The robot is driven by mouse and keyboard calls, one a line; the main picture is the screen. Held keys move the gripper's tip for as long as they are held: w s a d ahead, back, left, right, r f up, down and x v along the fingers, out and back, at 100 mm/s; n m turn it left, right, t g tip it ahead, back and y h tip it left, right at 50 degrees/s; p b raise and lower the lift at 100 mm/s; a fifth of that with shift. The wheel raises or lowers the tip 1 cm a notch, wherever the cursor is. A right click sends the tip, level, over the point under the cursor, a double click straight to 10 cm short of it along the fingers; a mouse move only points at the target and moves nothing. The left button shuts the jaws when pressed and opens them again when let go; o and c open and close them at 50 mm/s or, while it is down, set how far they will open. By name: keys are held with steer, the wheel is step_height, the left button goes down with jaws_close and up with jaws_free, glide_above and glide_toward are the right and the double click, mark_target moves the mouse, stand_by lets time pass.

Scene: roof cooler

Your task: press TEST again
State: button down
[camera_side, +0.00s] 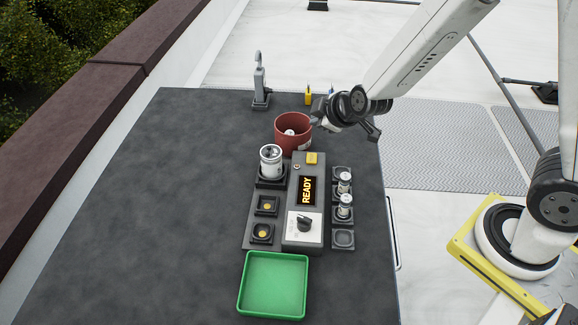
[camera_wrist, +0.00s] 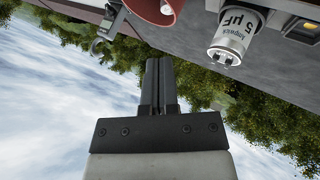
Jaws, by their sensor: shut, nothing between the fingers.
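The dark grey tester (camera_side: 293,237) stands on the roof table, its display (camera_side: 307,191) reading READY in orange. A yellow button (camera_side: 312,158) is at its far end; no TEST lettering is legible. A silver-white capacitor (camera_side: 270,157) stands upright in the socket at the tester's far left. In the wrist view the capacitor (camera_wrist: 236,33) reads 5 µF. My gripper (camera_side: 321,118) is beside the red bin, beyond the button and apart from it. Its fingers (camera_wrist: 160,68) are shut and empty.
The red bin (camera_side: 280,137) holds a white item. Two small cans (camera_side: 344,183) stand in the right-hand holders. A grey hooked stand (camera_side: 260,85) is at the back. The green tray (camera_side: 273,312) is empty at the front. The table's left side is clear.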

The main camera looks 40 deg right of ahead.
mark_target(315, 159)
steer(key=shift+f, duration=0.2)
steer(key=shift+f, duration=4.2)
steer(key=shift+f, duration=0.8)
steer(key=shift+r, duration=0.8)
steer(key=shift+r, duration=0.15)
steer(key=shift+r, duration=2.35)
